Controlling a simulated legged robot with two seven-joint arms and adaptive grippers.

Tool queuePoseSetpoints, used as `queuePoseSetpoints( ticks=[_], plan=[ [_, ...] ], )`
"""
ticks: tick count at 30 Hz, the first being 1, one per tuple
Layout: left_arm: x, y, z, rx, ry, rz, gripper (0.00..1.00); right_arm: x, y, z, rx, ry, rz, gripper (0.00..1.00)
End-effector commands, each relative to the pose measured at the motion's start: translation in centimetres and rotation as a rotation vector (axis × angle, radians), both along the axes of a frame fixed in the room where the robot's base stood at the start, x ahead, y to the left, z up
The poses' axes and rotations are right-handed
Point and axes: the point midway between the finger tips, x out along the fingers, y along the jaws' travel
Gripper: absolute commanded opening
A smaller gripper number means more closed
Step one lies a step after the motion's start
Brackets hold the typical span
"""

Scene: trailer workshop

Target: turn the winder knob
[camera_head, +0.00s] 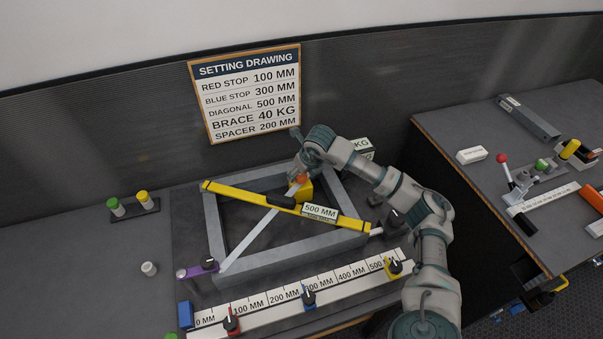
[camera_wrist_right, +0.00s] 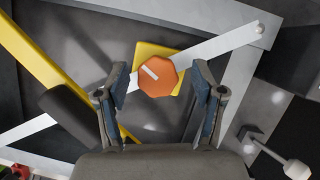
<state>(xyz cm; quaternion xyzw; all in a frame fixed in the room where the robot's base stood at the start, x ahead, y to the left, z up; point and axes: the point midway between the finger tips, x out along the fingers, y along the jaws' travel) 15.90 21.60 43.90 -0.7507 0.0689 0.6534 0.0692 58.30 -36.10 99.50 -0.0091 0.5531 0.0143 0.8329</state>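The winder knob is an orange, many-sided knob (camera_wrist_right: 158,77) with a white line mark, on a yellow block (camera_wrist_right: 172,51) mounted on the pale diagonal bar. In the head view the knob (camera_head: 301,178) shows just below my right gripper (camera_head: 299,163). In the right wrist view my right gripper (camera_wrist_right: 160,84) is open, with one fingertip on each side of the knob and a small gap at both sides. The knob's height relative to the fingertips is hard to tell. My left gripper is in neither view.
A yellow bar (camera_head: 240,194) labelled 500 MM crosses the grey frame (camera_head: 213,230). A ruler rail (camera_head: 255,308) with red, blue and yellow stops lies in front. A setting drawing (camera_head: 247,92) hangs behind. The bench (camera_head: 70,270) at left is mostly clear.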

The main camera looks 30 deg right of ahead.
Motion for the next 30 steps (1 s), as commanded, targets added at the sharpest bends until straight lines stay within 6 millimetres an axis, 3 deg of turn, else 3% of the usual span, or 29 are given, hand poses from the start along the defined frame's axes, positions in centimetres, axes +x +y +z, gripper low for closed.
queuePoseSetpoints(
  ticks=[8, 21, 30],
  plan=[
    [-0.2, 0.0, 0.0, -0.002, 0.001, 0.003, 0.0, -0.3, 0.1, 0.5, 0.0, 0.002, 0.002, 0.68],
    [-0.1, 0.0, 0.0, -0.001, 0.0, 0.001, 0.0, -3.6, -0.2, 8.6, 0.0, 0.001, 0.001, 0.68],
    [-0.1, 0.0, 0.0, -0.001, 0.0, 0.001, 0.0, -4.5, -0.3, 10.8, 0.001, 0.003, 0.002, 0.68]
  ],
)
